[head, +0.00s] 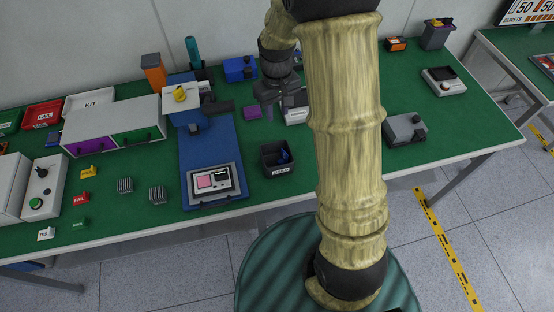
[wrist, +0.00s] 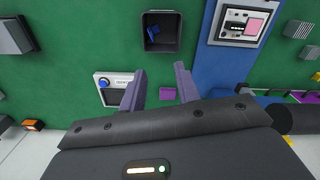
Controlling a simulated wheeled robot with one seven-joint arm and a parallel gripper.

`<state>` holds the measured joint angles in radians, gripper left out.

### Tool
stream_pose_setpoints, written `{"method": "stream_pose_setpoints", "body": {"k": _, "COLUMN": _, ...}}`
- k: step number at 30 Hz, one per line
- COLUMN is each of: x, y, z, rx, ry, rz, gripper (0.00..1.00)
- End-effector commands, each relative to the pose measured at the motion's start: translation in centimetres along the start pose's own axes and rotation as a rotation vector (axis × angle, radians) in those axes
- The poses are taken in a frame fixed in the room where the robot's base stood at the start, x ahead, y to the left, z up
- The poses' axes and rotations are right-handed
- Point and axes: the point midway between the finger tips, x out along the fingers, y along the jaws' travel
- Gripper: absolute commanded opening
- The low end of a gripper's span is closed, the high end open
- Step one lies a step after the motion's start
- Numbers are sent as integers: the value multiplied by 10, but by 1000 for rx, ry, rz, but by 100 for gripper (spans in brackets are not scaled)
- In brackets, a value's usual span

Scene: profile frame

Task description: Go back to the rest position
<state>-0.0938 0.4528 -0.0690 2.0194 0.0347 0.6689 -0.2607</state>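My gripper (head: 272,106) is above the green table, towards its back and left of my arm's large links. In the wrist view its two fingers (wrist: 161,84) stand apart with nothing between them, so it is open and empty. A small dark bin (head: 270,171) stands on the table in front of the gripper with a blue piece (head: 284,156) inside. The bin also shows in the wrist view (wrist: 148,44). A purple block (head: 251,113) lies near the gripper. A white labelled device (head: 296,118) is partly hidden by my arm.
A blue board (head: 222,145) holds a screen device (head: 212,183). A dark grey box (head: 404,130) stands right of my arm.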

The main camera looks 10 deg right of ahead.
Motion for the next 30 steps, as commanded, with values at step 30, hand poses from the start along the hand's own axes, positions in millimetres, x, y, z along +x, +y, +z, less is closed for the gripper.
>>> {"method": "stream_pose_setpoints", "body": {"k": 30, "x": -41, "y": -18, "z": 122, "rx": 233, "ry": 202, "rz": 20, "gripper": 32}}
